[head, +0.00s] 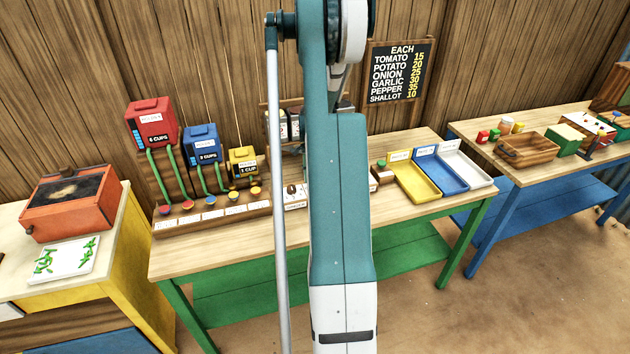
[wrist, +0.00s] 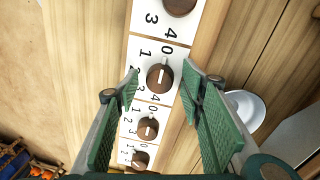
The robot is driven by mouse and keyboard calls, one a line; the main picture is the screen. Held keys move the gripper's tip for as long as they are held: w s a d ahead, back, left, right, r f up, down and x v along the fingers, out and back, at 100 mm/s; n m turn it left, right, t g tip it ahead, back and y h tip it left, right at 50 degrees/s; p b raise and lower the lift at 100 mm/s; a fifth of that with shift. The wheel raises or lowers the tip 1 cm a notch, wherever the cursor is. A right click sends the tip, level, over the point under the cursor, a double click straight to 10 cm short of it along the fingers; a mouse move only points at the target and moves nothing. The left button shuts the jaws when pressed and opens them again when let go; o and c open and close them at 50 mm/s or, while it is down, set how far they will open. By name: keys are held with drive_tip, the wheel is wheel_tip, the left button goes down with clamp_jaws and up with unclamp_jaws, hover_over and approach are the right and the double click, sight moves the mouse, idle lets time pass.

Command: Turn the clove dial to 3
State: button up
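In the wrist view, a row of round brown knobs sits on white plates with black numbers. One knob (wrist: 160,77) lies between the fingertips of my gripper (wrist: 161,82), with a white mark on its face. My gripper is open, one finger on each side of this knob; contact cannot be told. More knobs show above (wrist: 180,4) and below (wrist: 147,128) it. No clove label is readable, so I cannot tell which dial is the clove one. In the head view, a small dark knob (head: 292,189) shows left of my arm, which hides my gripper and the other dials.
A white round dish (wrist: 246,108) lies right of the dials in the wrist view. In the head view, colored dispensers (head: 152,124) stand left, yellow, blue and white trays (head: 414,184) right. A price board (head: 400,72) hangs behind.

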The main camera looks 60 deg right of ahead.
drive_tip(key=c, duration=0.9)
drive_tip(key=shift+n+b, duration=0.3)
drive_tip(key=shift+n, duration=0.1)
drive_tip(key=n+b, duration=0.3)
drive_tip(key=n, duration=0.2)
drive_tip(key=shift+a+f, duration=0.1)
drive_tip(key=n+b, duration=0.1)
drive_tip(key=n, duration=0.2)
drive_tip(key=shift+n+h+b, duration=0.3)
drive_tip(key=shift+n, duration=0.1)
drive_tip(key=n+b, duration=0.1)
drive_tip(key=n, duration=0.2)
drive_tip(key=shift+s+n, duration=0.1)
drive_tip(key=shift+n, duration=0.2)
drive_tip(key=n+b, duration=0.2)
drive_tip(key=n, duration=0.5)
drive_tip(key=shift+s+h, duration=0.1)
drive_tip(key=shift+h, duration=0.3)
drive_tip(key=n+b, duration=0.1)
drive_tip(key=n, duration=0.5)
drive_tip(key=shift+n+t, duration=0.3)
drive_tip(key=shift+t, duration=0.1)
